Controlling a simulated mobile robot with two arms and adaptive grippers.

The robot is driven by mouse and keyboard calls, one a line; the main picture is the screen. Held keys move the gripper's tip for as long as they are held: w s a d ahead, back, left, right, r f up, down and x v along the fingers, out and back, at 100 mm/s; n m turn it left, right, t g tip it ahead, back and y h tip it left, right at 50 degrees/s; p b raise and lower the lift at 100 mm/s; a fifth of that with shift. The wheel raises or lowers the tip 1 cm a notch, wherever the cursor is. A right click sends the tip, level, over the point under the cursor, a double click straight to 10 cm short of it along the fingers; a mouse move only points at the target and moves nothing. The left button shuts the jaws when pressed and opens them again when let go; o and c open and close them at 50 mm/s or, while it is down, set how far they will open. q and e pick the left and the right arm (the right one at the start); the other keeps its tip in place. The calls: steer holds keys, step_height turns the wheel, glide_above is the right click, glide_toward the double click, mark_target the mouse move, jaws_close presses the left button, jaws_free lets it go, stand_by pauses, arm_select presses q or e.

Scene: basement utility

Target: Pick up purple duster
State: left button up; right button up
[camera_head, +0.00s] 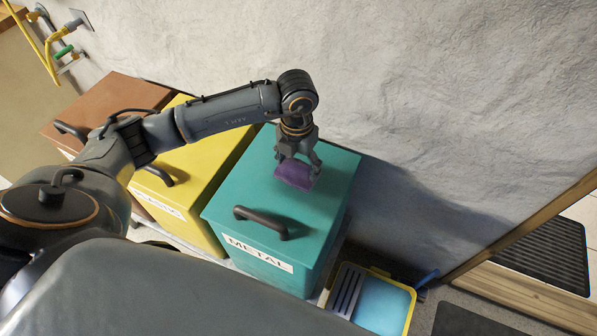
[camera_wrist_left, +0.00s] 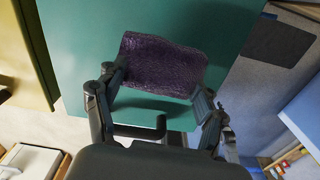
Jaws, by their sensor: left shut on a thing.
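The purple duster (camera_head: 294,174) is a small dark purple block over the lid of the teal bin (camera_head: 225,208) labelled METAL. My left gripper (camera_head: 298,163) points down from above and is shut on the duster. In the left wrist view the duster (camera_wrist_left: 162,65) spans between the two fingers of my left gripper (camera_wrist_left: 158,88), with the teal lid (camera_wrist_left: 75,35) behind it. I cannot tell exactly how far the duster is above the lid. My right gripper is not in view.
A black handle (camera_head: 262,222) rises from the front of the teal lid. A yellow bin (camera_head: 200,160) and a brown bin (camera_head: 120,95) stand to the left. A rough grey wall (camera_head: 430,90) is behind. A yellow-rimmed bucket with blue content (camera_head: 380,303) stands at the lower right.

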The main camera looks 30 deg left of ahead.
arm_select(q)
steer(key=s+r+b, duration=0.2)
steer(key=s+r, duration=0.7)
steer(key=s, duration=0.4)
steer(key=shift+s+a, duration=0.25)
steer(key=shift+a, duration=0.15)
steer(key=o, duration=0.4)
steer(key=shift+c, duration=1.2)
steer(key=shift+s, duration=0.1)
